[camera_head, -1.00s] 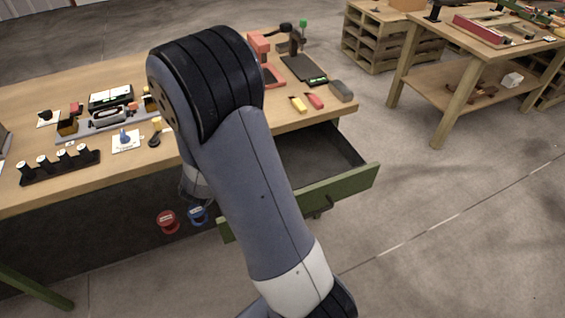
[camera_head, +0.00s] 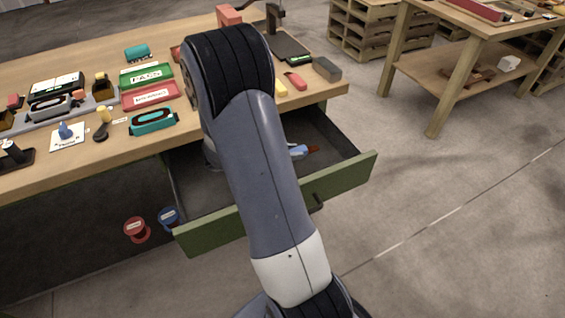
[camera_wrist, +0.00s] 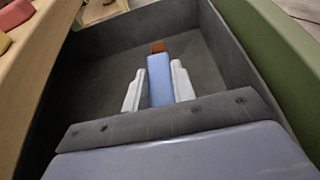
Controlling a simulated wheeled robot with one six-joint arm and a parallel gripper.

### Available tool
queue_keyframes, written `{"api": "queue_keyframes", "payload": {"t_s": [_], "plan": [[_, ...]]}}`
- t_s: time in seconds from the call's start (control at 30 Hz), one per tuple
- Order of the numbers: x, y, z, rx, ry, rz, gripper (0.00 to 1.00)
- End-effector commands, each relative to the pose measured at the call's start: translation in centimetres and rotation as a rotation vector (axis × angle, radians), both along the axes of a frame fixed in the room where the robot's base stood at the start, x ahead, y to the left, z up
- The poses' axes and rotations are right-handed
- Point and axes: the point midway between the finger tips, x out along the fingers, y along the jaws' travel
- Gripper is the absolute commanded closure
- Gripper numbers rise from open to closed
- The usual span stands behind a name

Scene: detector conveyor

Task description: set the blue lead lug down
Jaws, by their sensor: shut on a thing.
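The blue lead lug (camera_wrist: 160,82) is a long blue piece with a red-brown end. My gripper (camera_wrist: 158,88) is shut on it, with a pale finger on each side. Both are inside or just above the open drawer (camera_wrist: 100,65). I cannot tell whether the lug touches the drawer floor. In the head view the lug (camera_head: 299,152) shows beside my arm, within the drawer's outline; the gripper is mostly hidden there.
The green drawer front (camera_head: 345,180) stands out from the workbench (camera_head: 190,130). Several tools and coloured trays lie on the bench top. A red spool (camera_head: 137,230) and a blue spool (camera_head: 168,218) are below. The drawer floor around the lug looks bare.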

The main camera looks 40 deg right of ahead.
Motion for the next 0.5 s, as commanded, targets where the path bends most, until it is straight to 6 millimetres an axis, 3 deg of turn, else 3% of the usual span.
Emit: {"api": "queue_keyframes", "payload": {"t_s": [0.5], "plan": [[0.0,0.0,-5.3,0.000,0.000,0.002,1.00]]}}
